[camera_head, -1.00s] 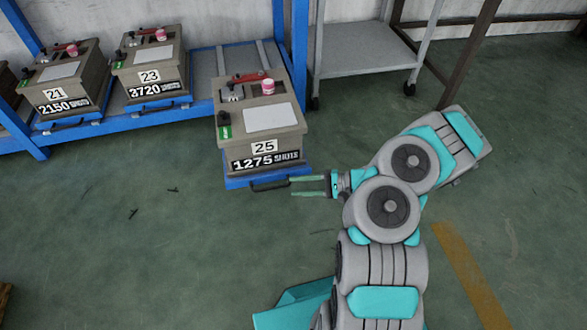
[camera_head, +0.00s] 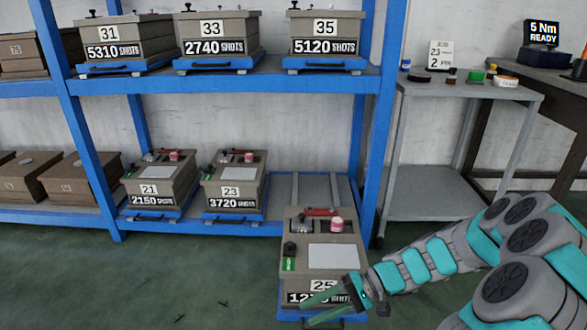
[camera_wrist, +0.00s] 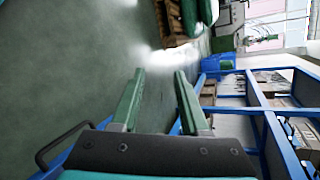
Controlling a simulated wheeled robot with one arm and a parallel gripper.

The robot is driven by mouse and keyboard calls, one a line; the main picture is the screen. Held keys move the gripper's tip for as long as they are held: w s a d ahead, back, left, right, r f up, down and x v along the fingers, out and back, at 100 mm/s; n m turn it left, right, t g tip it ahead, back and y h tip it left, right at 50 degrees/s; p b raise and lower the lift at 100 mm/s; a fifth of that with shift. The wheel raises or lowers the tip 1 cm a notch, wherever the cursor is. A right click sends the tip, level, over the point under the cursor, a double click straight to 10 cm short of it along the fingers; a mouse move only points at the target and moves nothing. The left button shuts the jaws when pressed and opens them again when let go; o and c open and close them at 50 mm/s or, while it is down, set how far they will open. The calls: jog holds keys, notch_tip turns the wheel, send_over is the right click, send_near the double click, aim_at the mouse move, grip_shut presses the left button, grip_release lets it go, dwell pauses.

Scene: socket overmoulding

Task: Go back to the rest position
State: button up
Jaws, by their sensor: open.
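My gripper (camera_head: 318,306) is open, with its two green fingers apart and nothing between them. In the head view it is in front of the lower face of box 25, partly covering its label. Box 25 (camera_head: 335,257) stands on a blue tray pulled out from the lower shelf of the rack. In the wrist view the two fingers (camera_wrist: 158,100) point over the green floor, and a black handle (camera_wrist: 60,145) on a blue edge shows at lower left.
The blue rack (camera_head: 240,84) holds boxes 31, 33 and 35 above and boxes 21 (camera_head: 160,186) and 23 (camera_head: 233,187) below. A grey trolley (camera_head: 450,90) with small items stands right of it. Open floor (camera_head: 150,280) lies in front of the rack.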

jog(key=s+r+n+g+h+p, duration=0.2)
jog(key=s+r+n+h+p, duration=0.15)
jog(key=s+r+h, duration=0.6)
jog(key=s+d+r+t+h+p, duration=0.1)
jog(key=s+d+r+h, duration=0.1)
jog(key=s+d+r, duration=0.2)
jog(key=s+d+r+m+t+h+p, duration=0.1)
jog(key=s+d+r, duration=0.3)
jog(key=s, duration=0.6)
jog(key=shift+s+d+t+h+p, duration=0.15)
jog(key=shift+d+t+h+p, duration=0.35)
jog(key=shift+d, duration=0.45)
